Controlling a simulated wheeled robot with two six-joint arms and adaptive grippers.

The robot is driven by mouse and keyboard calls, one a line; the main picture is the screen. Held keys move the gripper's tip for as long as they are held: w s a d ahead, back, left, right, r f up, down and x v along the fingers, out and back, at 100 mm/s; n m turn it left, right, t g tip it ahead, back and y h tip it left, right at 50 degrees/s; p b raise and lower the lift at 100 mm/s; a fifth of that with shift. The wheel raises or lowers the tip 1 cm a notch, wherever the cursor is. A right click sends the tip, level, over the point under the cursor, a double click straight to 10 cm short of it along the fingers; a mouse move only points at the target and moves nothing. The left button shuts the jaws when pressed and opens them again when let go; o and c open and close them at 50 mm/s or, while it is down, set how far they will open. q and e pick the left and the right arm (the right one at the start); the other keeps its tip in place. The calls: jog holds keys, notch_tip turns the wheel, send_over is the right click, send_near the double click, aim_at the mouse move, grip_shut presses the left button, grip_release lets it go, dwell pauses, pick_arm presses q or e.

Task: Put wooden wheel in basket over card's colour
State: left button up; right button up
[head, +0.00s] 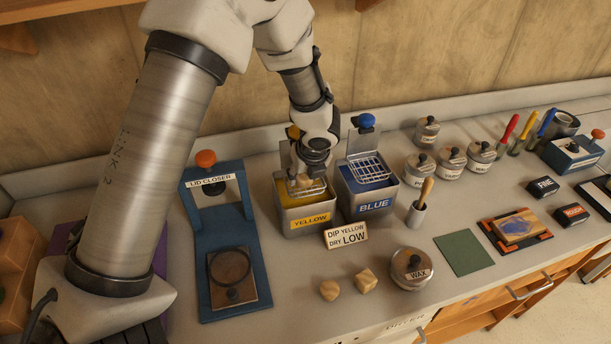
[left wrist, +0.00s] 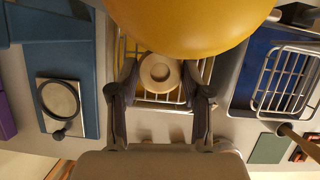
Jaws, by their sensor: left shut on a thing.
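My left gripper (head: 306,176) is over the yellow tank (head: 303,222), pointing down. It is shut on the pale wooden wheel (left wrist: 160,73), a round disc with a centre hole, seen between the fingers in the left wrist view. The wire basket (left wrist: 160,97) of the yellow tank is directly beneath the wheel; I cannot tell whether they touch. In the head view the gripper mostly hides the wheel. The card (head: 346,235) reads "DIP YELLOW DRY LOW" and stands in front of the tanks. My right gripper is not in view.
The blue tank (head: 373,206) with its own wire basket (head: 368,171) stands close on the right. The lid closer (head: 212,245) is on the left. A yellow knob (left wrist: 185,22) looms near the wrist camera. Two wooden pieces (head: 347,285) and a wax tin (head: 411,270) lie in front.

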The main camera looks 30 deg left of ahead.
pick_arm(q)
jog(key=o, duration=0.7)
jog(key=shift+s+f, duration=0.1)
jog(key=shift+r+p, duration=0.35)
jog(key=p+v, duration=0.2)
jog(key=v, duration=0.9)
jog(key=shift+d+r, duration=0.15)
jog(key=shift+r, duration=0.15)
